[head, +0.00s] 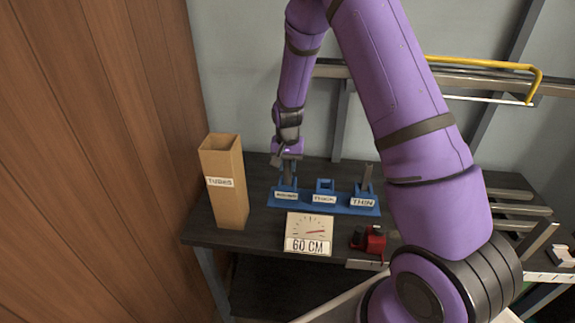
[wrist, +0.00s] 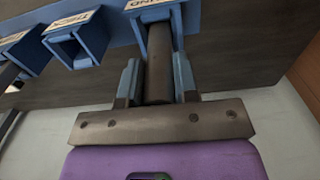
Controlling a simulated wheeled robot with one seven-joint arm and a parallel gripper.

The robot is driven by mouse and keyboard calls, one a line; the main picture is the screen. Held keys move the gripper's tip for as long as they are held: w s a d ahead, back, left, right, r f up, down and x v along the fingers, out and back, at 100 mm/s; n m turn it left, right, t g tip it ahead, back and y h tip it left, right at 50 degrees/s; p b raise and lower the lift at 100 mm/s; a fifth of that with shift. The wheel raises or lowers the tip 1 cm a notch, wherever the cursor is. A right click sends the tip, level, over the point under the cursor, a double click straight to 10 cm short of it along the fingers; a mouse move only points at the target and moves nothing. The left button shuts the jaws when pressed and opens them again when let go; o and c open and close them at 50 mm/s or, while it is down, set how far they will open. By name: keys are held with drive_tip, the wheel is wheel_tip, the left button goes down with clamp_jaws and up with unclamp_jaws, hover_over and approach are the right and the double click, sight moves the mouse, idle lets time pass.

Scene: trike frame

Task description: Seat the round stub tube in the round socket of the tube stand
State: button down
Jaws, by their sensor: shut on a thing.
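The blue tube stand (head: 338,207) lies on the dark bench with three labelled sockets in a row. The left one is the round socket (head: 285,188); its partly cut-off label shows in the wrist view. My gripper (head: 288,161) is above that socket, pointing down. In the wrist view my gripper (wrist: 157,78) is shut on the grey round stub tube (wrist: 158,52), one finger on each side. The tube's far end meets the round socket (wrist: 138,5). It looks upright and in line with it. How deep it sits is hidden.
The middle socket (head: 325,187) is empty. A dark tube (head: 368,174) stands in the THIN socket. A cardboard TUBES box (head: 225,190) stands to the left. A 60 CM dial sign (head: 309,233) and a red device (head: 374,240) are in front.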

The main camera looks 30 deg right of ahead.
drive_tip(key=c, duration=0.9)
unclamp_jaws()
drive_tip(key=shift+f, duration=0.1)
drive_tip(key=shift+o, duration=0.2)
wheel_tip(320, 180, up, 12)
drive_tip(key=shift+r, duration=0.1)
drive_tip(key=s+a+r+n+t, duration=0.1)
drive_tip(key=s+r+n, duration=0.1)
drive_tip(key=s+r, duration=0.6)
drive_tip(key=s+a+r+n+t, duration=0.1)
drive_tip(key=s+r+t, duration=0.1)
drive_tip(key=s+r, duration=0.65)
drive_tip(key=s+r+n+t, duration=0.1)
drive_tip(key=s+r, duration=0.3)
drive_tip(key=s, duration=0.4)
drive_tip(key=s+r+n+t, duration=0.1)
drive_tip(key=s+r, duration=0.3)
drive_tip(key=s, duration=0.5)
drive_tip(key=shift+a+n, duration=0.4)
drive_tip(key=shift+n, duration=0.5)
